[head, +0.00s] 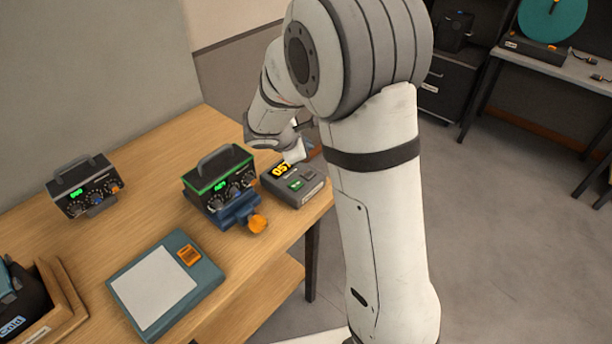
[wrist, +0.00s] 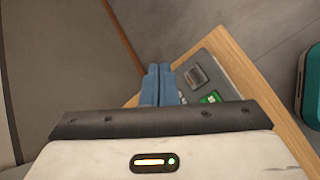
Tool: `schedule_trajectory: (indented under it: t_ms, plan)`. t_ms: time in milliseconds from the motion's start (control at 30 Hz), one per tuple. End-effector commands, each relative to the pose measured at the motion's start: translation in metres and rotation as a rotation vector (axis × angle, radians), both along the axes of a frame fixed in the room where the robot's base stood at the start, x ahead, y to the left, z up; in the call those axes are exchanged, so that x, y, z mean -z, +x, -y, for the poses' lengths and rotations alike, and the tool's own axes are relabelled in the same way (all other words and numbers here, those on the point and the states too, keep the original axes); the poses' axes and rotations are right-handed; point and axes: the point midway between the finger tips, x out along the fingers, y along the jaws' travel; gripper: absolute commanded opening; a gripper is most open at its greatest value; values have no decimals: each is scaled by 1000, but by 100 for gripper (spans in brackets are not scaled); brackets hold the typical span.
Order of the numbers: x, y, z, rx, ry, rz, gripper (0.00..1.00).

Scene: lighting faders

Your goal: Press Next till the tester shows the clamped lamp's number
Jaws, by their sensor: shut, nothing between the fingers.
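The grey tester (head: 292,184) sits at the table's right edge. Its yellow display (head: 281,169) starts with 05; my gripper partly covers the rest. It has a green button (head: 296,185) and a grey button (head: 308,173); I cannot read their labels. The clamped lamp unit (head: 218,180), a dark box with green edges and a handle, sits in a blue clamp (head: 236,212) with an orange knob. Its green display is too small to read surely. My gripper (wrist: 159,68) is shut and empty; in the wrist view its blue fingers are beside the tester's grey button (wrist: 196,76).
A second handled box (head: 85,185) with a green display stands at the left. A teal-framed pad (head: 165,285) with an orange button lies in front.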

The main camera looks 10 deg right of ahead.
Motion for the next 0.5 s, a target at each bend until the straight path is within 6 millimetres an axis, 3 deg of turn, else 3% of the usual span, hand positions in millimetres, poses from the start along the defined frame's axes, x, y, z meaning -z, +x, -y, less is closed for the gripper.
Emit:
schedule_trajectory:
  t_ms: [400, 500]
  plan:
    - [64, 0, 1, 1, 0, -1, 0]
    - [72, 0, 1, 2, 0, 0, 0]
